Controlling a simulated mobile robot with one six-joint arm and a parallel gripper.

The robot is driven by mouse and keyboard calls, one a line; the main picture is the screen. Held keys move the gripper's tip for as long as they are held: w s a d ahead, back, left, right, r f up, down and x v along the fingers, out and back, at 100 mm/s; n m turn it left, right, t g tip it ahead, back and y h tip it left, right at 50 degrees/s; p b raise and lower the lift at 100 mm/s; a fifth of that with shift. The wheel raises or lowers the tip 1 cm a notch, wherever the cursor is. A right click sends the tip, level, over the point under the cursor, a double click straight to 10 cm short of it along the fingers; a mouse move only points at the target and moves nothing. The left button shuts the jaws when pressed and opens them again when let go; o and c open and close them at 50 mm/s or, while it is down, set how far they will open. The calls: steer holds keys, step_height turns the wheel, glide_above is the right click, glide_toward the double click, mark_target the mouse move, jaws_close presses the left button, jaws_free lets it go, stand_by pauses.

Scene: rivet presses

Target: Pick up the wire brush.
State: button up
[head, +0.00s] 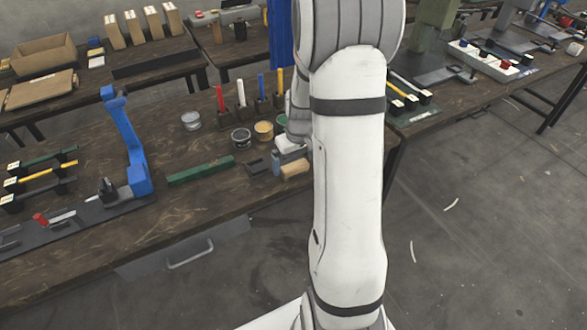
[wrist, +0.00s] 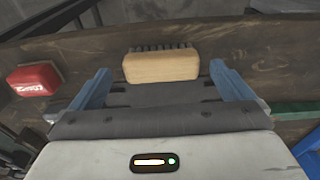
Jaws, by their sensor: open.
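The wire brush (wrist: 161,67) is a pale wooden block with a row of dark bristles along its far side in the wrist view. It lies on the dark wooden bench, and its block (head: 296,169) also shows in the head view near the bench's front edge. My gripper (wrist: 160,78) is open and empty, its two blue fingers spread wide to the left and right of the brush. The brush shows just beyond the gripper's dark palm edge, around fingertip level. I cannot tell whether a finger touches it. My arm hides part of the bench in the head view.
A green bar (head: 201,170) lies left of the brush. Open tins (head: 241,137) and upright coloured-handled tools (head: 241,95) stand behind. A red object (wrist: 35,78) lies left in the wrist view. A blue press (head: 130,145) stands further left.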

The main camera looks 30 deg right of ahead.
steer(key=shift+w+f, duration=0.15)
steer(key=shift+f, duration=0.55)
steer(key=shift+w+f, duration=0.1)
steer(key=shift+f, duration=0.6)
steer(key=shift+c, duration=0.3)
steer(key=c, duration=1)
